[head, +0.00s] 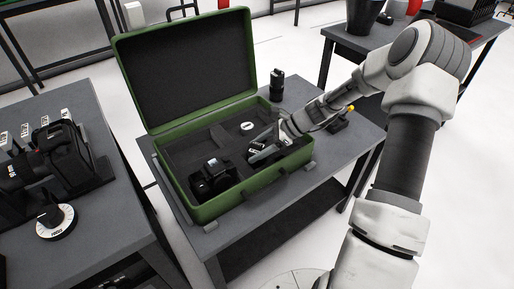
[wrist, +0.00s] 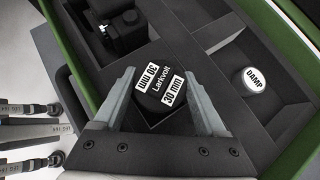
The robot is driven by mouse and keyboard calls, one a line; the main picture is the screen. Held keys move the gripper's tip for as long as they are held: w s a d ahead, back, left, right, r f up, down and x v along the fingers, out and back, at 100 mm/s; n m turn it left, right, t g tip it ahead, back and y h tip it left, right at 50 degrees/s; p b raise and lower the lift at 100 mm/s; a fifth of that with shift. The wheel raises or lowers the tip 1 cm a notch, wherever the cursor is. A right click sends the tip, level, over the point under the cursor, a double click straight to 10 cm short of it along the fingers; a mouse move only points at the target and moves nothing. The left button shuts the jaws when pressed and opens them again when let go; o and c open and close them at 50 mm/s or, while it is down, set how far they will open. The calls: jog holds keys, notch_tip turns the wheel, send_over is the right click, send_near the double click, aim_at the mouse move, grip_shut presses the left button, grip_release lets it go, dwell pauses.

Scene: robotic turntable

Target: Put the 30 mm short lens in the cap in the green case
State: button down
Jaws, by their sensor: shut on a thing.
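The green case (head: 285,175) stands open on a grey table, its lid tipped back; its green edge also shows in the wrist view (wrist: 302,28). My gripper (head: 258,152) reaches down into the right front part of the case. In the wrist view my gripper (wrist: 160,74) is shut on the 30 mm short lens (wrist: 158,88), a dark round thing marked "Larkvolt" and "30 mm". The lens is between the fingers, at a square opening in the dark foam. The wrist view does not show clearly how deep the lens sits.
A black camera (head: 211,178) lies in the case's left front part. A white-topped round "DAMP" tin (wrist: 254,79) sits in another compartment. Dark dividers separate the compartments. A taller black lens (head: 277,86) stands on the table behind the case. Another table with a dial (head: 55,222) is at left.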

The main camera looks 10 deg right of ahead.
jog(key=shift+f, duration=0.55)
grip_release()
jog(key=p+v, duration=0.4)
jog(key=v, duration=1.3)
jog(key=shift+d, duration=0.25)
jog(key=shift+s, duration=0.1)
